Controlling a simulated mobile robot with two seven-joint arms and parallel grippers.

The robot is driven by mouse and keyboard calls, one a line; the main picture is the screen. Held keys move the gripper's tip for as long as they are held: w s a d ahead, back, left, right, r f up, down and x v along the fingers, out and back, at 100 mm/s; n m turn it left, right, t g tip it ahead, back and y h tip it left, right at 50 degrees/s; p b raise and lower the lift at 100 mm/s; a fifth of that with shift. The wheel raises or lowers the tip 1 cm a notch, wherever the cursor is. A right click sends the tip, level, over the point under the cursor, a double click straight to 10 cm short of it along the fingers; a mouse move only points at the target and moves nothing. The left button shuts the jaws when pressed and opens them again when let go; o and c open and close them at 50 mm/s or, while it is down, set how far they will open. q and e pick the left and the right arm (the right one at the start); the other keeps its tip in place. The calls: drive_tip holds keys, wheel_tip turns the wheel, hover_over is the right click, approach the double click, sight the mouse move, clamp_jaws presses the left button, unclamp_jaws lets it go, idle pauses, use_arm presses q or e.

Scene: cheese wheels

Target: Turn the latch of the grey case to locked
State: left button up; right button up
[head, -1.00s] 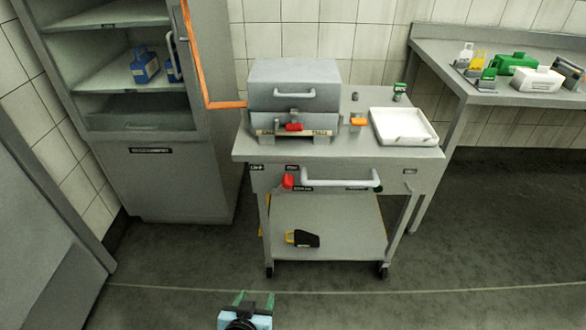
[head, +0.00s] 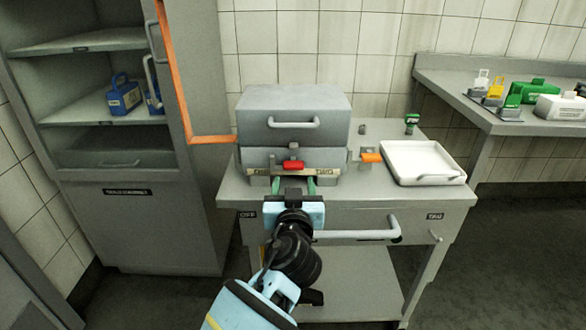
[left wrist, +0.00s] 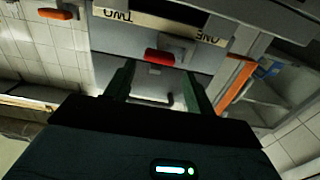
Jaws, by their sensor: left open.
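The grey case (head: 252,112) stands on the cart top, with its lid down and a handle on the front. Its red latch (head: 293,165) lies crosswise at the front, above a pale label strip (head: 262,172). In the left wrist view the latch (left wrist: 160,57) appears ahead of the fingers, and the strip reads ONE and TWO upside down. My left gripper (head: 293,184) is open, its green fingers just below and in front of the latch with a visible gap. It also shows in the left wrist view (left wrist: 160,90), with nothing between the fingers. My right gripper is not in view.
A white tray (head: 458,178) and an orange-handled part (head: 371,158) sit to the right on the cart top. The cart's drawer handle (head: 365,234) is below. An orange-edged open cabinet door (head: 175,75) stands close on the left. A side table (head: 480,112) holds several small cases.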

sight(294, 170)
use_arm(q)
drive_tip(key=w+b, duration=0.1)
drive_tip(key=w, duration=0.4)
drive_tip(key=shift+w, duration=0.5)
drive_tip(key=shift+w+b, duration=0.35)
drive_tip(key=shift+w, duration=0.5)
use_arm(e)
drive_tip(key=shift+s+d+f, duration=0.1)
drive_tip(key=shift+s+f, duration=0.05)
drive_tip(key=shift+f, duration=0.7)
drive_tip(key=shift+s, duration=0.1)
use_arm(q)
drive_tip(key=c, duration=0.7)
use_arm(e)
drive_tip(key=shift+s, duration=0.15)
